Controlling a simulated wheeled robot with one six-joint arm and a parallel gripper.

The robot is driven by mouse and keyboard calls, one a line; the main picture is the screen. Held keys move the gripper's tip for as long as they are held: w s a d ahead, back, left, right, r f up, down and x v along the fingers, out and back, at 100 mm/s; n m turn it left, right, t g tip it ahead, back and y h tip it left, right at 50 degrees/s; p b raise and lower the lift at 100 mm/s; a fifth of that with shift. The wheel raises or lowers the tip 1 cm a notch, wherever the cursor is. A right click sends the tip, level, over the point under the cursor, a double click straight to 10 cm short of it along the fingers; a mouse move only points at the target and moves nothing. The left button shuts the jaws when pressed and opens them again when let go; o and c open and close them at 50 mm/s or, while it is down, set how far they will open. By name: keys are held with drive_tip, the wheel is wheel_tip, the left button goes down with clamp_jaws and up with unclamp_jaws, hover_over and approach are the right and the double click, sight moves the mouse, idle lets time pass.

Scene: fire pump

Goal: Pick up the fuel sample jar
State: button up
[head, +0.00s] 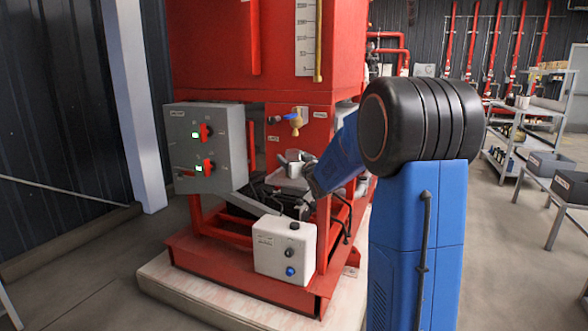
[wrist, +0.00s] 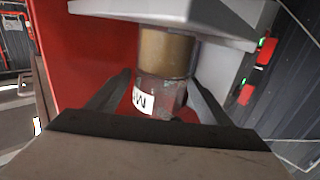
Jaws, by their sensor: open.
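The fuel sample jar (wrist: 162,88) is a clear cylinder with amber-brown contents at the grey ledge end and a white label near its other end. The wrist picture appears upside down, and the jar seems to stand on the grey ledge (wrist: 190,12). My gripper (wrist: 158,82) is open, with one dark finger on each side of the jar. Whether the fingers touch it is not clear. In the head view my arm reaches to the red pump unit below a brass tap (head: 296,122); I cannot make out the jar surely there.
A grey control box (head: 205,145) with red knobs and green lights is close to the left; it shows at the right in the wrist view (wrist: 250,80). A white box (head: 285,250) stands on the red base (head: 210,265). Shelves and bins (head: 550,165) are far right.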

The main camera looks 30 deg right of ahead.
drive_tip(key=shift+c, duration=0.2)
drive_tip(key=c, duration=1.4)
drive_tip(key=shift+r, duration=0.1)
